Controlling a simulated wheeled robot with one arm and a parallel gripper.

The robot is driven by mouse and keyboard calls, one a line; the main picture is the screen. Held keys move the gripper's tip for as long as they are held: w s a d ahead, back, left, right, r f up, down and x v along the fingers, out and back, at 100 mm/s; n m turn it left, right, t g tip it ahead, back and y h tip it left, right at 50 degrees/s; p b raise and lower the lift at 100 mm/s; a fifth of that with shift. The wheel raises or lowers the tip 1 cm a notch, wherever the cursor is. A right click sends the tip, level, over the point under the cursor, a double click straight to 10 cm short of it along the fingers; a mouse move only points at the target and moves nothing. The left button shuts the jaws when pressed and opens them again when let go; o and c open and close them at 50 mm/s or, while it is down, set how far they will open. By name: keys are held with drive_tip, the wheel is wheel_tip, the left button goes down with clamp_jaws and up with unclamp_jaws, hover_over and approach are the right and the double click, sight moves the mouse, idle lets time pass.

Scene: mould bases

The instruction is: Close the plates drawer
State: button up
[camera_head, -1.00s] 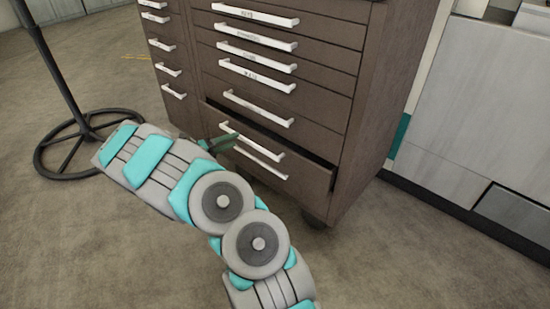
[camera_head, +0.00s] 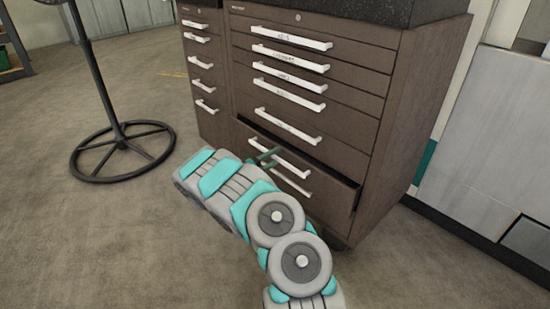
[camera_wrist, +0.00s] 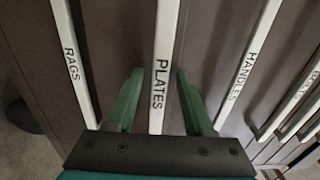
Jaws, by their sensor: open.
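The plates drawer (camera_head: 325,180) is pulled out from the brown cabinet, with a dark gap above its front. In the wrist view, its white handle (camera_wrist: 164,60), marked PLATES, runs upright through the middle. My gripper (camera_wrist: 158,88) is open, with one green finger on each side of this handle. There is a visible gap between each finger and the handle. In the head view, my gripper (camera_head: 267,158) is at the left part of the drawer's handle, partly hidden by my arm.
The RAGS handle (camera_wrist: 72,60) and the HANDLES handle (camera_wrist: 246,70) lie either side in the wrist view. Closed drawers (camera_head: 290,78) sit above. A stand with a round base (camera_head: 122,150) is on the floor at left. Floor (camera_head: 110,240) in front is clear.

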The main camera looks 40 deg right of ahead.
drive_tip(key=shift+d, duration=0.1)
clamp_jaws()
idle(0.4)
idle(1.0)
